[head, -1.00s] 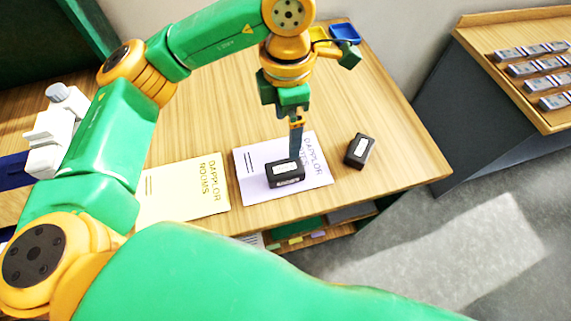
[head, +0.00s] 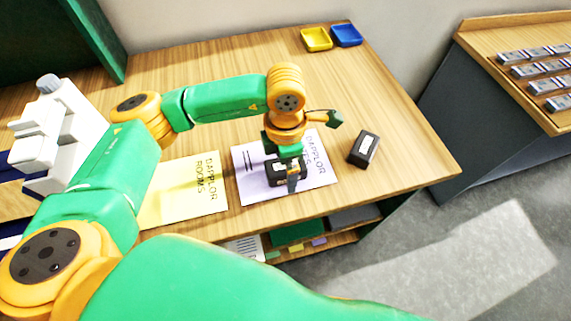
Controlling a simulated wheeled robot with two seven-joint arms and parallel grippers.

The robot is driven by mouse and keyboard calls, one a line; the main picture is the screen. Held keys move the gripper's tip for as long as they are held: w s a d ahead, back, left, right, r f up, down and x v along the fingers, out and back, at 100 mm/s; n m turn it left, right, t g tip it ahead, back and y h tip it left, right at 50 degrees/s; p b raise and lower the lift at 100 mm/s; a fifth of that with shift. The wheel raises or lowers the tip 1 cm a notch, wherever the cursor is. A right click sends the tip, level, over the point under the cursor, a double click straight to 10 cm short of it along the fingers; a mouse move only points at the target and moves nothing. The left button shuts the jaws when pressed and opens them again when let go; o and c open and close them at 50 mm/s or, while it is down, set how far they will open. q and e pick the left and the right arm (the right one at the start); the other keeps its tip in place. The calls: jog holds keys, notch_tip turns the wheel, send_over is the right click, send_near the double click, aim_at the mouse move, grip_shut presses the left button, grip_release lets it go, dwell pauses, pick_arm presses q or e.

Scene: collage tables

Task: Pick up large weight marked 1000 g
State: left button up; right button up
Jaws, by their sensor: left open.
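Two dark block-shaped weights with pale labels are on the wooden table; the label print is too small to read. One dark weight (head: 276,173) sits on the lilac sheet, partly hidden by my left gripper. My left gripper (head: 292,184) is open, pointing down, with its fingers at this weight; I cannot tell whether they touch it. The other dark weight (head: 364,149) lies on bare wood to the right, apart from the gripper. My right gripper is not in view.
The lilac sheet (head: 247,184) and a yellow sheet (head: 183,196) lie side by side near the table's front edge. A yellow tray (head: 316,40) and a blue tray (head: 346,36) stand at the back. A white device (head: 62,130) is at left. The wooden table (head: 400,130) is clear at right.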

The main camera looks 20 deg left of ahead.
pick_arm(q)
grip_shut()
jog(key=shift+w+r, duration=0.1)
jog(key=shift+r, duration=0.05)
dwell(0.4)
